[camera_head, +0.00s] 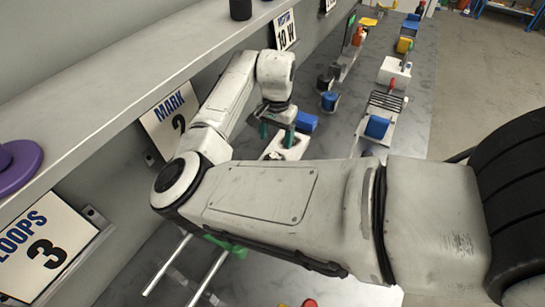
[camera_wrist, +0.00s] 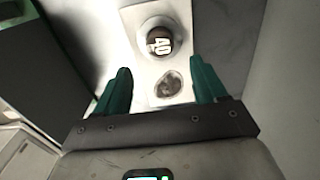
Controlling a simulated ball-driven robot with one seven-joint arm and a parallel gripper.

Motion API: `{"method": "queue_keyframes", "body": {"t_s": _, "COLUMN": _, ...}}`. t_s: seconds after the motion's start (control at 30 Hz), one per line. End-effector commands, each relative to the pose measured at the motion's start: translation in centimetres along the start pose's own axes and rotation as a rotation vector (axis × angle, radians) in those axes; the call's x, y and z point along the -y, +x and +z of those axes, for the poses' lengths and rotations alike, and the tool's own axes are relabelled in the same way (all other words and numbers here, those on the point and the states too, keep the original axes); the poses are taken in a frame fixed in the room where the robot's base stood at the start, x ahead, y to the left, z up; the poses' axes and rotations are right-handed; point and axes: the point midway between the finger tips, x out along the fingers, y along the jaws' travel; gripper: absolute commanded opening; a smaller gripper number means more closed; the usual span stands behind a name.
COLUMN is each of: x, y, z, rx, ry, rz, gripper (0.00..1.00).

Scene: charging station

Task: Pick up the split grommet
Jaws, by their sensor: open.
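My gripper (camera_wrist: 161,68) is open, with its two dark green fingers apart and nothing held between them. In the wrist view a dark round piece marked "40" (camera_wrist: 159,42) sits on a white holder (camera_wrist: 136,18), just beyond the fingertips. A round, mottled grey spot (camera_wrist: 168,84) lies nearer, between the fingers; I cannot tell whether it is a recess or a part. Neither is clearly recognisable as the split grommet. In the head view my gripper (camera_head: 276,130) is above a white holder (camera_head: 290,148) on the bench, its fingers partly covering what is there.
A blue block (camera_head: 306,122) stands close beside my gripper. A shelf (camera_head: 110,80) with number signs runs along the left wall. Bare bench lies between the rows.

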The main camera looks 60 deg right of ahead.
Motion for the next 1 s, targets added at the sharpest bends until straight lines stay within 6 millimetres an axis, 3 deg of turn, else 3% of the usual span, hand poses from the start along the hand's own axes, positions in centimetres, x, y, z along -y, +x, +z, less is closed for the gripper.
{"method": "queue_keyframes", "body": {"t_s": 0.27, "x": 0.1, "y": 2.2, "z": 0.1, "rx": 0.001, "ry": 0.001, "rz": 0.0, "gripper": 0.71}}
{"method": "queue_keyframes", "body": {"t_s": 0.6, "x": 0.2, "y": 6.5, "z": 0.5, "rx": 0.002, "ry": 0.0, "rz": 0.0, "gripper": 0.71}}
{"method": "queue_keyframes", "body": {"t_s": 0.87, "x": 0.2, "y": 7.0, "z": 0.5, "rx": 0.0, "ry": 0.001, "rz": -0.001, "gripper": 0.71}}
{"method": "queue_keyframes", "body": {"t_s": 1.0, "x": 0.2, "y": 7.0, "z": 0.5, "rx": 0.0, "ry": 0.001, "rz": -0.001, "gripper": 0.61}}
